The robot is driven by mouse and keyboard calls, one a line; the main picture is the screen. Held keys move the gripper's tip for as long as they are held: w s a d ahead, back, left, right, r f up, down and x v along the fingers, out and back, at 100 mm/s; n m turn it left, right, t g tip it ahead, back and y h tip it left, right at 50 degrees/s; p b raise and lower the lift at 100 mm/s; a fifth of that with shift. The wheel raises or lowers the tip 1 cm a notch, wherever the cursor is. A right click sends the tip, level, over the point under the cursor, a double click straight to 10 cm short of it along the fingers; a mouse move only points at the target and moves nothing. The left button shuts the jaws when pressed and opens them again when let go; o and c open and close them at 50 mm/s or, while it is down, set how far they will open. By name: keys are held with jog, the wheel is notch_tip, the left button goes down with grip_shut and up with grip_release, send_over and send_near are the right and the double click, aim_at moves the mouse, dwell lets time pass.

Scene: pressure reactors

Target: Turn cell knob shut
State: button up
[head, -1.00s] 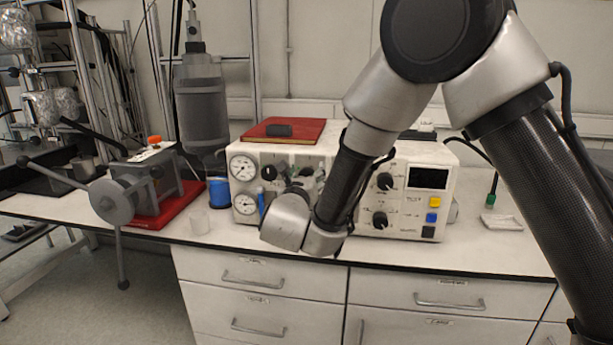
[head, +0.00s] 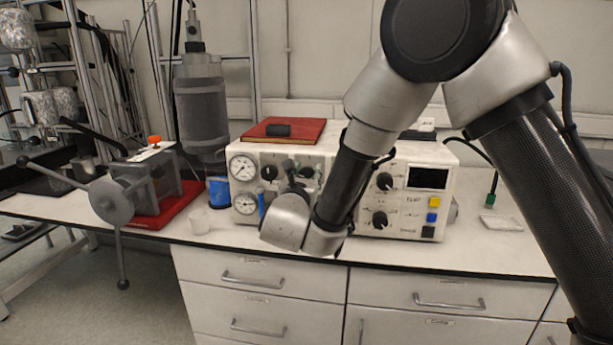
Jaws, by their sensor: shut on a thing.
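The white control unit (head: 400,215) stands on the bench and has several dark knobs on its front. My gripper (head: 291,172) is at the left half of this front, between a black knob (head: 268,173) on its left and another knob (head: 308,173) on its right. It is shut on a knob there, mostly hidden behind the fingers. My wrist covers the panel below it. The labels are too small to read, so I cannot tell the cell knob by its lettering.
Two round gauges (head: 243,168) sit at the unit's left end. A blue spool (head: 218,191) and a small clear cup (head: 199,221) stand to its left. A grey clamp with long handles (head: 112,202) is farther left. The bench front is clear.

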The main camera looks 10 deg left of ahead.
jog(key=m, duration=0.4)
jog(key=shift+m, duration=0.3)
jog(key=m, duration=0.3)
jog(key=shift+m, duration=0.3)
jog(key=m, duration=0.3)
jog(key=shift+d+m, duration=0.1)
jog(key=shift+m, duration=0.2)
jog(key=shift+f+m, duration=0.15)
jog(key=shift+m, duration=1.75)
jog(key=o, duration=1)
jog(key=s, duration=1.2)
jog(key=shift+a, duration=0.2)
